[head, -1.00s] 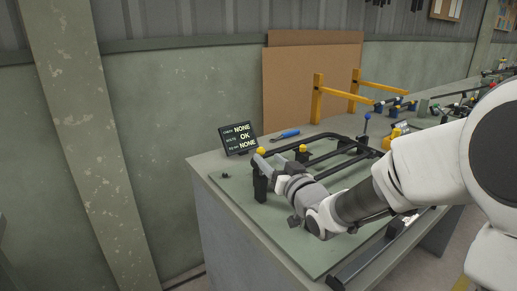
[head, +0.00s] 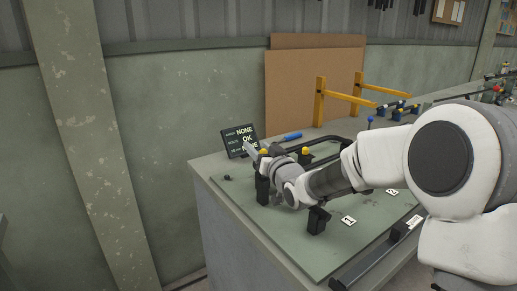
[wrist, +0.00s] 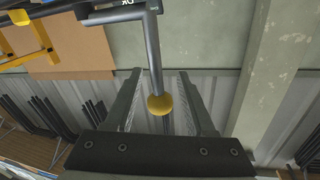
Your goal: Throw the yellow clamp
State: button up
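The clamp shows in the wrist view as a grey lever (wrist: 153,50) with a yellow ball knob (wrist: 161,105) at its end. My gripper (wrist: 159,76) is open, with one finger on each side of the lever and knob. Gaps show on both sides. In the head view a yellow knob (head: 264,152) sits at my gripper (head: 258,154), above a black post (head: 262,188) at the bench's left end. My wrist hides part of this clamp. A second yellow knob (head: 305,151) stands farther right along the frame.
A small screen (head: 239,141) reading "NONE, OK, NONE" stands just behind my gripper. A dark tube frame (head: 332,140) lies on the green bench board (head: 300,250), partly behind my arm. Another black post (head: 318,220) stands near label 1. Yellow brackets (head: 319,102) rise behind.

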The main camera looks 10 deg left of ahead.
grip_shut()
dwell(1.2)
